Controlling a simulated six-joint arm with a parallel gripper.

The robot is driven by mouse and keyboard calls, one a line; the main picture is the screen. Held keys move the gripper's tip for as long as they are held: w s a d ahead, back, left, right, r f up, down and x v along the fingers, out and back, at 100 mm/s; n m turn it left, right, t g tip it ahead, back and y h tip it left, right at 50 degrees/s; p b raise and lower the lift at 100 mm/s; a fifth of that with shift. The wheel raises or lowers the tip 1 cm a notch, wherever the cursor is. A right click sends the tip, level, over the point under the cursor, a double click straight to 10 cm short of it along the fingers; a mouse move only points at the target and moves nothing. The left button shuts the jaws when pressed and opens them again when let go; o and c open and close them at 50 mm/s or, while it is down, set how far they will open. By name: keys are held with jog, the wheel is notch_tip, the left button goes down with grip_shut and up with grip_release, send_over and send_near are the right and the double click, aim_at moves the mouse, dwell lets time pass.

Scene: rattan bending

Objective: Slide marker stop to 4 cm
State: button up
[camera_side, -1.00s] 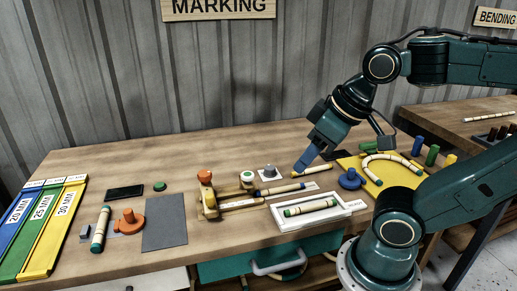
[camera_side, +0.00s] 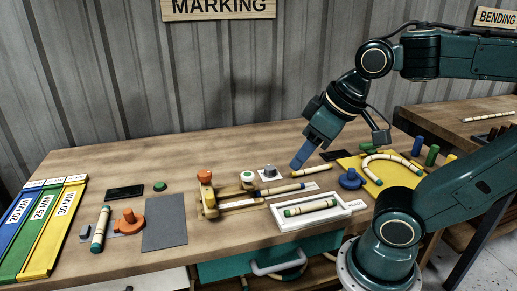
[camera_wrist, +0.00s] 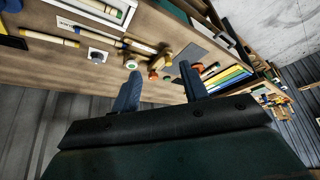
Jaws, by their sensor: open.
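A wooden marking jig (camera_side: 236,199) with an orange knob (camera_side: 205,176) stands mid-bench. It also shows in the wrist view (camera_wrist: 157,62). A rattan stick (camera_side: 284,189) with a dark end extends from its right side over a pale strip. A grey knob (camera_side: 269,171) sits on a white plate behind the stick, and shows in the wrist view (camera_wrist: 97,55). Which part is the marker stop I cannot tell for sure. My gripper (camera_side: 297,165) is above the bench, right of the grey knob. Its two blue fingers (camera_wrist: 160,86) are apart with nothing between them.
A loose stick (camera_side: 312,171) lies below my gripper. A blue knob (camera_side: 350,180) and a yellow bending board (camera_side: 399,180) are to the right. A grey mat (camera_side: 164,224) lies left.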

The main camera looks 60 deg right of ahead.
jog(key=w+r+g, duration=0.2)
jog(key=w, duration=0.4)
jog(key=n+g, duration=0.2)
jog(key=g, duration=0.1)
send_over(210, 196)
notch_tip(210, 196, down, 7)
jog(key=shift+w+f, duration=0.1)
jog(key=shift+w, duration=0.05)
notch_tip(210, 196, down, 14)
jog(key=shift+r, duration=0.1)
dwell(0.4)
